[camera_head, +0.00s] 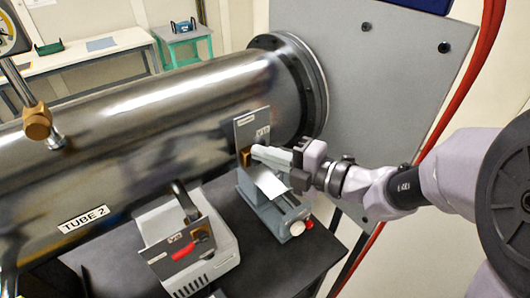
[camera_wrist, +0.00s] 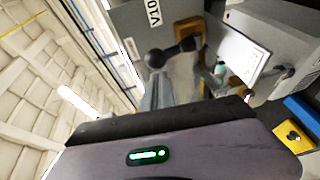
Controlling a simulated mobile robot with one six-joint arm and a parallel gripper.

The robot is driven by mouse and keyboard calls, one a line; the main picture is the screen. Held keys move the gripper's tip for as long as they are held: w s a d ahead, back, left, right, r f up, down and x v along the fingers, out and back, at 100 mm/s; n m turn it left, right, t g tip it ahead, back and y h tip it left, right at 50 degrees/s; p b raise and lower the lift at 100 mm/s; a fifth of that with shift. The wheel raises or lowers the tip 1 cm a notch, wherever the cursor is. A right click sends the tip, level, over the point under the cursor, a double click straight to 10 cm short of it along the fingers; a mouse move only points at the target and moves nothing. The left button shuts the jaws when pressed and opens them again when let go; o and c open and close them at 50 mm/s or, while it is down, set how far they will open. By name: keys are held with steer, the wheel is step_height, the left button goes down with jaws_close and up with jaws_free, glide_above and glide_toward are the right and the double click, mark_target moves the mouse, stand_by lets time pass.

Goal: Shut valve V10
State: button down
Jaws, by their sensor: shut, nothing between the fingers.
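The valve label plate V10 (camera_wrist: 153,12) shows at the top of the wrist view. Beside it are a brass-coloured valve body (camera_wrist: 188,30) and a black handle (camera_wrist: 178,50) with a rounded end. My gripper (camera_wrist: 155,92) is shut and empty, its tip close to the handle's rounded end; I cannot tell whether they touch. In the head view my gripper (camera_head: 258,152) reaches in from the right to the front of an upright grey plate (camera_head: 252,126) with a small label. A brass part (camera_head: 246,157) shows at its tip. The gripper hides most of the valve there.
A large steel tube (camera_head: 130,130) marked TUBE 2 runs behind the plate. A grey box (camera_head: 210,262) with a red-handled valve (camera_head: 184,251) stands left on the dark bench (camera_head: 270,262). A grey slide unit (camera_head: 275,215) sits below my gripper. Red hoses (camera_head: 465,80) hang at right.

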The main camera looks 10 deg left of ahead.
mark_target(259, 140)
steer(key=r+h+p, duration=0.1)
steer(key=p, duration=0.4)
steer(key=w+a+r+p, duration=0.1)
steer(key=p, duration=0.5)
steer(key=shift+a+m+g+h, duration=0.1)
steer(key=shift+m+g+h, duration=0.2)
steer(key=shift+g+h, duration=0.1)
steer(key=shift+w+a+f+p, duration=0.1)
steer(key=shift+f+p, duration=0.35)
steer(key=shift+p, duration=0.25)
steer(key=shift+r, duration=0.1)
steer(key=shift+r+p, duration=0.75)
steer(key=shift+p, duration=0.25)
